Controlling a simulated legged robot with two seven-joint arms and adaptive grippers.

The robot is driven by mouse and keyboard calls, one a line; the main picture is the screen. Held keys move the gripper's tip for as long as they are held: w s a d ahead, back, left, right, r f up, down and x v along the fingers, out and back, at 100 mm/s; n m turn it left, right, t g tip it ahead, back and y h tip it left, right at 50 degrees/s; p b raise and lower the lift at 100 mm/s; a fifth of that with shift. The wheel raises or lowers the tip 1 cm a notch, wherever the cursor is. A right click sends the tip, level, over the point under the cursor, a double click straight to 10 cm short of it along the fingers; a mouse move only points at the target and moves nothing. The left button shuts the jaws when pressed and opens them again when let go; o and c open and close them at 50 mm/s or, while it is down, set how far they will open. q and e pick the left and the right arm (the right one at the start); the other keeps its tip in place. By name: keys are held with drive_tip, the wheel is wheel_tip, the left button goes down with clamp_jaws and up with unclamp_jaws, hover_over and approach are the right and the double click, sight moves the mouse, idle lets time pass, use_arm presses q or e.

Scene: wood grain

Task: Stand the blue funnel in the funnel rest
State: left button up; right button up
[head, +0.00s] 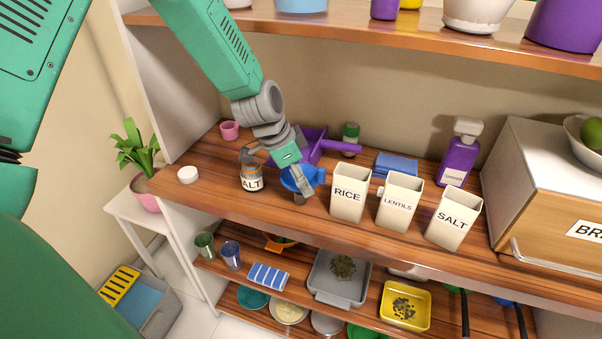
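The blue funnel (315,177) is on or just above the middle shelf, left of the rice canister. My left gripper (299,190) reaches down over it, and its grey fingers cover part of the funnel. I cannot tell whether the fingers are shut on it or only beside it. The funnel's spout is hidden, so its exact tilt is unclear. A small white round piece (188,174) stands at the shelf's left end. It may be the funnel rest, but I cannot be sure. My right gripper is not in view.
A purple scoop (315,146) lies behind. Canisters of rice (349,195), lentils (399,203) and salt (454,218) stand to the right. A pink cup (230,130) is at back left. An upper shelf (400,32) overhangs.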

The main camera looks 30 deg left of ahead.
use_arm(q)
drive_tip(key=shift+f, duration=0.25)
drive_tip(key=o, duration=1.6)
drive_tip(key=shift+o, duration=0.2)
drive_tip(key=shift+r, duration=0.1)
drive_tip(key=shift+r, duration=0.25)
drive_tip(key=v, duration=1)
drive_tip(key=shift+s+a+r, duration=0.25)
drive_tip(key=shift+s+r, duration=0.05)
drive_tip(key=shift+r, duration=0.2)
